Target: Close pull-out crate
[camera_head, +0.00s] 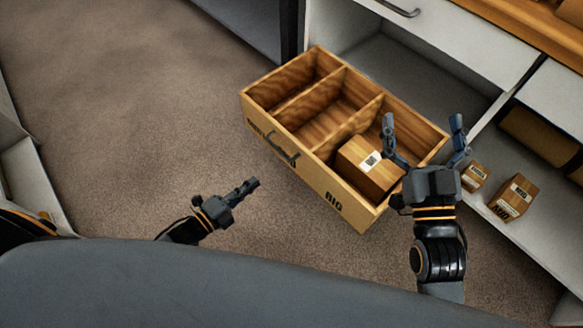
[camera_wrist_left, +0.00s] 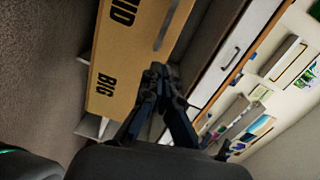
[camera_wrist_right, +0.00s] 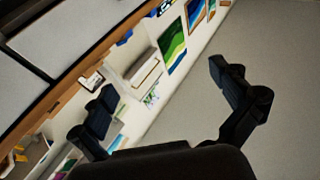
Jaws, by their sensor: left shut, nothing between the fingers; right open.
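The wooden pull-out crate (camera_head: 350,197) stands pulled out from the white cabinet in the head view. It has several compartments, a dark handle (camera_head: 283,150) and the print "BIG" on its front. A cardboard box (camera_head: 366,168) with a label sits in its right compartment. My left gripper (camera_head: 252,184) is shut and empty, in front of the crate and apart from it. The crate front (camera_wrist_left: 118,55) also shows in the left wrist view, beyond the gripper (camera_wrist_left: 157,72). My right gripper (camera_head: 424,128) is open and empty, over the crate's right end in the head view.
The white cabinet (camera_head: 455,45) has an open bay behind the crate. Two small boxes, one larger (camera_head: 513,198) and one smaller (camera_head: 474,176), sit on the lower shelf to the right. The brown carpet (camera_head: 120,110) to the left is clear.

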